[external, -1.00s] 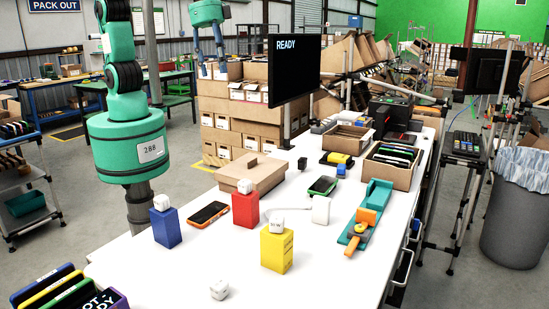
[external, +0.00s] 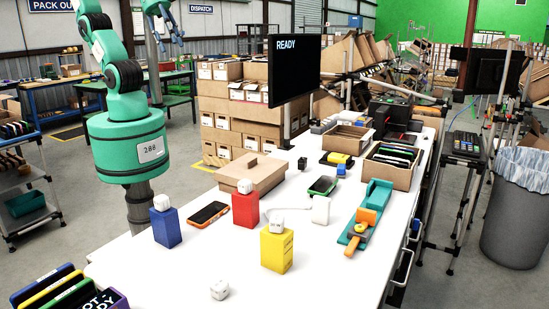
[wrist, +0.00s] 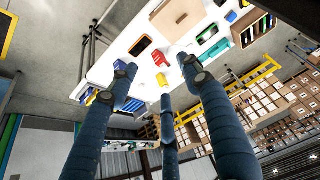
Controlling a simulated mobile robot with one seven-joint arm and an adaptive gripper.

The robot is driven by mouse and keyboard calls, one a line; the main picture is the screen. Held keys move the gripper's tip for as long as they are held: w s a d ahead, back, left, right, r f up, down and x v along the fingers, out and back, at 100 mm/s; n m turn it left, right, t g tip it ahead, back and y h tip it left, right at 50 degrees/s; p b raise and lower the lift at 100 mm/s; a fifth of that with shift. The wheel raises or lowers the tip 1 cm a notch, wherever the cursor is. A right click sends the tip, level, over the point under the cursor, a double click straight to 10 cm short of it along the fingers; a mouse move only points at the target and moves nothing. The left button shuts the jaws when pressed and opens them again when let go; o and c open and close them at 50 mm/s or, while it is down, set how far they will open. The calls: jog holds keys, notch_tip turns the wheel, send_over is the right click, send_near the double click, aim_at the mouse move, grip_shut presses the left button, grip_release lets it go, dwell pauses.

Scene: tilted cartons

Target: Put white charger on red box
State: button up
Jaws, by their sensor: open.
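The red box (external: 245,211) stands upright near the table's middle, with a white cube-shaped charger (external: 245,187) on its top. A blue box (external: 166,228) and a yellow box (external: 277,252) each carry a similar white cube (external: 161,202) (external: 276,225). Another white cube (external: 219,290) lies on the table at the front. My gripper (external: 165,14) is high above and beyond the table, partly cut off by the top edge. In the wrist view its dark fingers (wrist: 158,82) are spread open and empty, with the table far off.
A lidded cardboard box (external: 252,174), an orange-edged phone (external: 208,213) and a white item with a cable (external: 320,210) are near the red box. A teal and orange tool (external: 365,218) lies to the right. A monitor (external: 293,70) stands behind. The front of the white table is mostly clear.

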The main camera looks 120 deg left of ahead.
jog(key=shift+s+a+f, duration=0.1)
jog(key=shift+s+f, duration=0.05)
jog(key=shift+s, duration=0.45)
jog(key=shift+s+a+f, duration=0.1)
jog(key=shift+s+f, duration=0.05)
jog(key=shift+s, duration=0.4)
jog(key=shift+f, duration=0.1)
notch_tip(320, 180, down, 8)
jog(key=b, duration=0.8)
